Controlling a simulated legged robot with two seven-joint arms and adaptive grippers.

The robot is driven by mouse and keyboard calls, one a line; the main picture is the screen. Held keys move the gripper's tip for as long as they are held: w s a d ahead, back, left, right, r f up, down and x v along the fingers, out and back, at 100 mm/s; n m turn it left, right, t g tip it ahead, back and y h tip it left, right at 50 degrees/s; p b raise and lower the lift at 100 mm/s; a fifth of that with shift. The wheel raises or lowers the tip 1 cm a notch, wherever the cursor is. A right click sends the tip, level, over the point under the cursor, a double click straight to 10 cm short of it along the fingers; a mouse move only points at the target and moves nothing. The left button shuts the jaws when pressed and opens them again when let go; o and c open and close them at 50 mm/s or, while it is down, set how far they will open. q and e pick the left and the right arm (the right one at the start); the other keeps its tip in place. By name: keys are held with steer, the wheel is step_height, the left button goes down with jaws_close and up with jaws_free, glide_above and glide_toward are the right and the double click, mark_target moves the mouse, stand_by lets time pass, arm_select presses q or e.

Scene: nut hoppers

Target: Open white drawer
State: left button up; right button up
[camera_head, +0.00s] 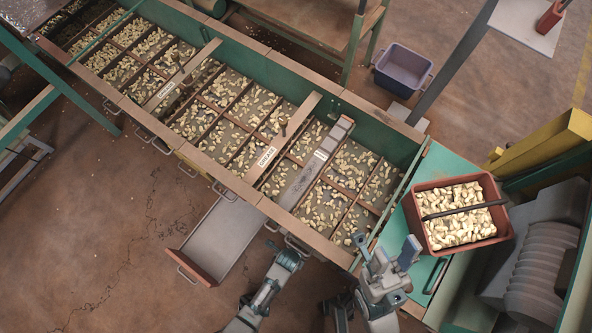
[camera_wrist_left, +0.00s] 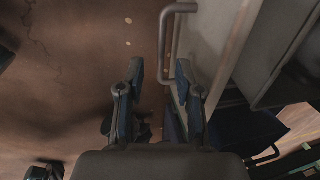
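A pulled-out drawer (camera_head: 222,238) with a pale grey inside and a reddish-brown front sticks out from the hopper in the head view. My left gripper (camera_head: 290,256) is beside it, to its right, near the handles (camera_head: 296,244) on the hopper's front. In the left wrist view my left gripper (camera_wrist_left: 159,72) is open, its fingers apart and empty. A grey bar handle (camera_wrist_left: 165,45) on a pale panel (camera_wrist_left: 208,35) is just ahead of the fingertips. Which drawer this handle belongs to is unclear. My right gripper (camera_head: 385,258) appears open and empty by the hopper's right end.
The long hopper (camera_head: 235,185) has several compartments of nuts. A red crate (camera_head: 430,190) of nuts stands on a green surface (camera_head: 447,158) at the right. A purple bin (camera_head: 402,70) is behind the hopper. The floor (camera_head: 110,240) at the left is clear.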

arm_select(q)
steer(key=f, duration=0.1)
steer(key=f+b, duration=0.1)
steer(key=f, duration=0.1)
steer(key=shift+w+d+f+b, duration=0.15)
steer(key=shift+w+d+b, duration=0.1)
steer(key=shift+w+b, duration=0.1)
jaws_close()
